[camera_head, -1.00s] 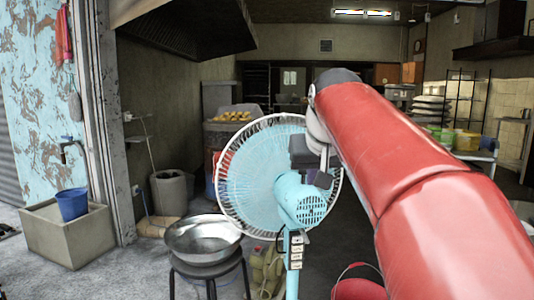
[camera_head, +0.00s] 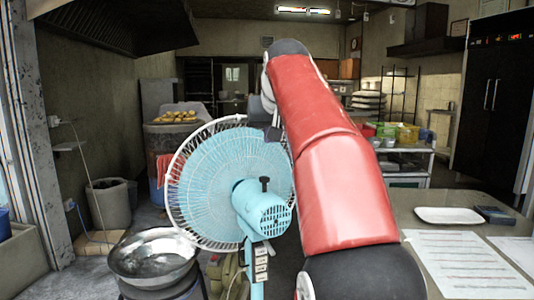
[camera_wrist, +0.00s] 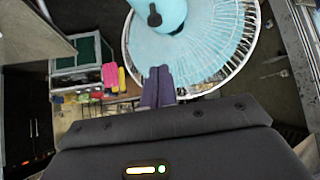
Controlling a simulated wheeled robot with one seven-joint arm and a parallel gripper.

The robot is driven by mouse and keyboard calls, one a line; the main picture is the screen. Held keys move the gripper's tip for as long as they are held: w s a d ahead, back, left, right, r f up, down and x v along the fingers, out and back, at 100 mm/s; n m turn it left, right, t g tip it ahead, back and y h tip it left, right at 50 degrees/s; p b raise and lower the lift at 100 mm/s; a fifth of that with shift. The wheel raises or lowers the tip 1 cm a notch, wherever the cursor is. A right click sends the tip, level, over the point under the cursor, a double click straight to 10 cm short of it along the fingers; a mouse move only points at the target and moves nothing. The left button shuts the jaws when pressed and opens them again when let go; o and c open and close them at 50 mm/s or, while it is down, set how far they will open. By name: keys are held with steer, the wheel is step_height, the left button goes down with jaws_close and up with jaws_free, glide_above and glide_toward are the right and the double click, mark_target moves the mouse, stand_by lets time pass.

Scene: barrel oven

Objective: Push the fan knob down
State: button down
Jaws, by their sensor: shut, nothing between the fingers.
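The fan (camera_head: 215,175) has a turquoise motor housing (camera_head: 262,210) and a white wire cage. Its black fan knob (camera_head: 264,184) stands up from the top of the housing, with a short stem showing beneath its cap. In the wrist view the knob (camera_wrist: 154,15) is near the top edge, over the turquoise housing. My gripper (camera_wrist: 158,70) is shut and empty, its fingertips apart from the knob, below it in the wrist view and in front of the cage's edge. In the head view my red arm hides most of the gripper.
A metal bowl (camera_head: 153,257) sits on a stool left of the fan. A counter (camera_head: 415,240) with a white tray (camera_head: 450,215) and papers is at right. My arm crosses close by the fan cage's right side.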

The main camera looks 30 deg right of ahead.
glide_above(264, 187)
steer(key=s, duration=0.1)
step_height(264, 187, down, 6)
step_height(264, 187, down, 3)
steer(key=shift+s+r, duration=0.1)
steer(key=shift+r, duration=0.1)
steer(key=shift+a+f, duration=0.1)
steer(key=shift+f, duration=0.85)
